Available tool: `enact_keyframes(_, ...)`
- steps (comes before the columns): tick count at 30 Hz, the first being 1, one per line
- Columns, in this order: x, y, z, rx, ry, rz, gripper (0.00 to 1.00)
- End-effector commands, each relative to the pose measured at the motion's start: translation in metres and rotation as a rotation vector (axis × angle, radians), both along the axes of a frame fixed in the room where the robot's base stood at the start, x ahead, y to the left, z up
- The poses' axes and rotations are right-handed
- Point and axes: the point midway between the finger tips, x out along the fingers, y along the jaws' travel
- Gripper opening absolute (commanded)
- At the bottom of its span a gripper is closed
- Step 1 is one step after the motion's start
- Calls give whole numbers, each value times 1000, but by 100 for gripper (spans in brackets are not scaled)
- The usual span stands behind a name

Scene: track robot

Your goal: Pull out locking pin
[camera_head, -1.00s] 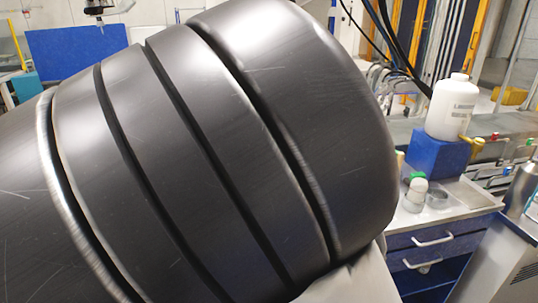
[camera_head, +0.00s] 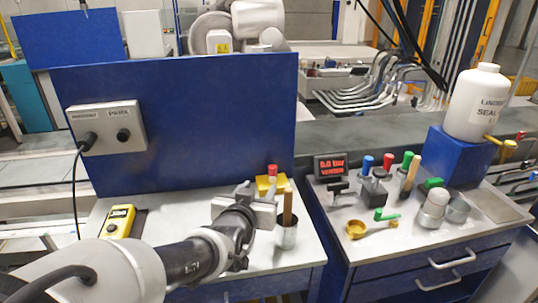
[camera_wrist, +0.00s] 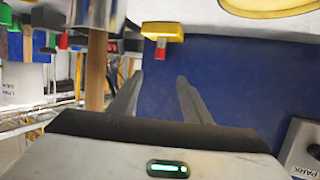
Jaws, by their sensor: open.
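A red-topped pin (camera_head: 272,170) stands in a small yellow block (camera_head: 266,186) on the light bench, close to the blue panel; I take it to be the locking pin. In the wrist view the red top (camera_wrist: 160,52) and yellow block (camera_wrist: 162,30) appear upside down, beyond the fingertips. My gripper (camera_head: 243,190) is open and empty in front of the block. In the wrist view its two fingers (camera_wrist: 160,82) stand apart, with the red top roughly in line with the gap. The gripper hides part of the block's lower area in the head view.
A wooden handle (camera_head: 287,208) stands in a metal cup (camera_head: 286,238) just right of my gripper. A blue panel (camera_head: 200,110) with a grey PARK box (camera_head: 108,127) rises behind. A yellow meter (camera_head: 119,221) lies left. A right-hand bench (camera_head: 400,245) holds several tools.

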Motion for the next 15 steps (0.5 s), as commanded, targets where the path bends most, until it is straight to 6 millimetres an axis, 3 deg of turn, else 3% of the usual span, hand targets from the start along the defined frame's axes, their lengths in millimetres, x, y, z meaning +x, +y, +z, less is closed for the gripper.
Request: enact_keyframes(15, 93, -20, -33, 0, -1, -3, 44)
